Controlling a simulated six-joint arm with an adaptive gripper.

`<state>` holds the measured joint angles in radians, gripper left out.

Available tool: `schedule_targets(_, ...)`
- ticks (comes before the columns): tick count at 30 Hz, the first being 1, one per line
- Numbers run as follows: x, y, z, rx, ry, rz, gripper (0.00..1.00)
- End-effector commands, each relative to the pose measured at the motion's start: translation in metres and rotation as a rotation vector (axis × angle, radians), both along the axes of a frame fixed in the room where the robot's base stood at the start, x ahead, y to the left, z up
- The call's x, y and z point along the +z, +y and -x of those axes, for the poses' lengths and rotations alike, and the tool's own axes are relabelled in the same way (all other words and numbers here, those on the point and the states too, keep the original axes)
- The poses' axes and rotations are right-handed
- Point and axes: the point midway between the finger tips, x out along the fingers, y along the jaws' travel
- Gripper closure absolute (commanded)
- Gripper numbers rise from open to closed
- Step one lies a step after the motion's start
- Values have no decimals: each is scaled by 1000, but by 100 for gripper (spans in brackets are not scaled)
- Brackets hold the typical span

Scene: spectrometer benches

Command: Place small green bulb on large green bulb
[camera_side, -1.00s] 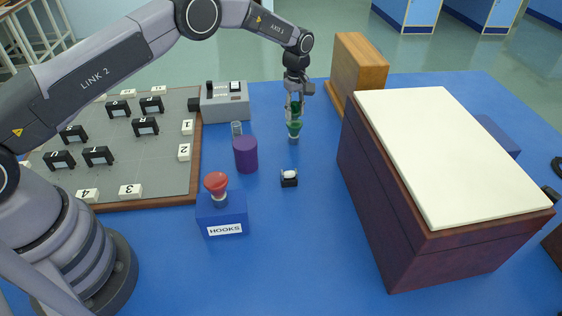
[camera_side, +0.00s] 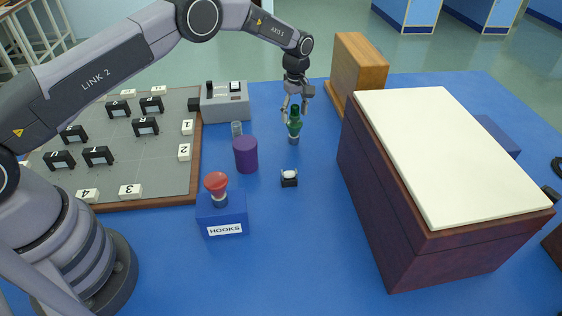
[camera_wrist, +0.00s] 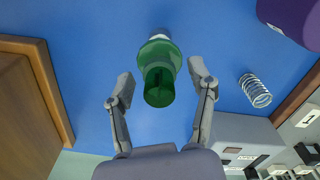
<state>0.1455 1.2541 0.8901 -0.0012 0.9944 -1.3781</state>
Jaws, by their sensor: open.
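The small green bulb (camera_side: 295,110) stands upright on the large green bulb (camera_side: 295,126) on the blue table. They appear touching and in line. The small green bulb (camera_wrist: 159,88) also shows in the wrist view, in front of the wider large green bulb (camera_wrist: 160,50). My gripper (camera_side: 293,108) is open around the upper part of the small bulb. In the wrist view, a finger of my gripper (camera_wrist: 160,82) stands on each side of the bulb, with a gap on both sides. The contact between the bulbs is hard to make out.
A purple cylinder (camera_side: 246,154) and a metal spring (camera_side: 237,128) stand to the left. A grey control box (camera_side: 226,103) is behind them. A wooden block (camera_side: 357,68) and a large cream-topped box (camera_side: 450,150) stand to the right. A small black holder (camera_side: 289,180) sits in front.

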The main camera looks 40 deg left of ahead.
Motion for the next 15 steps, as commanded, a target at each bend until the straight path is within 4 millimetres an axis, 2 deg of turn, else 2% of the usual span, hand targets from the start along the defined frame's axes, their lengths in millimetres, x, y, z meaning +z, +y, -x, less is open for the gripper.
schedule_targets(15,100,0,-1,1,-3,0,44)
